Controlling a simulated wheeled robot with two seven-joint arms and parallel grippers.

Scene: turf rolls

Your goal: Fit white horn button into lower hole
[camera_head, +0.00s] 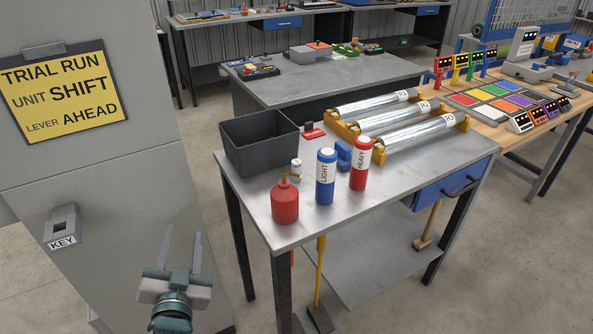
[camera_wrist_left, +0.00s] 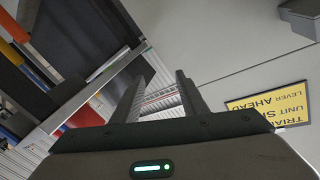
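I cannot make out a white horn button or a lower hole for certain in either view. My left gripper (camera_head: 182,238) is at the lower left of the head view, in front of the grey cabinet, with its two fingers pointing up and apart. In the left wrist view its fingers (camera_wrist_left: 159,80) are also apart with nothing between them. My right gripper is in neither view.
The grey cabinet (camera_head: 90,165) bears a yellow sign (camera_head: 66,95) and a KEY box (camera_head: 62,228). A metal table (camera_head: 330,220) holds a black bin (camera_head: 258,145), a red can (camera_head: 285,203), a blue LIGHT cylinder (camera_head: 325,180), a red HEAVY cylinder (camera_head: 360,165) and metal rolls (camera_head: 410,132).

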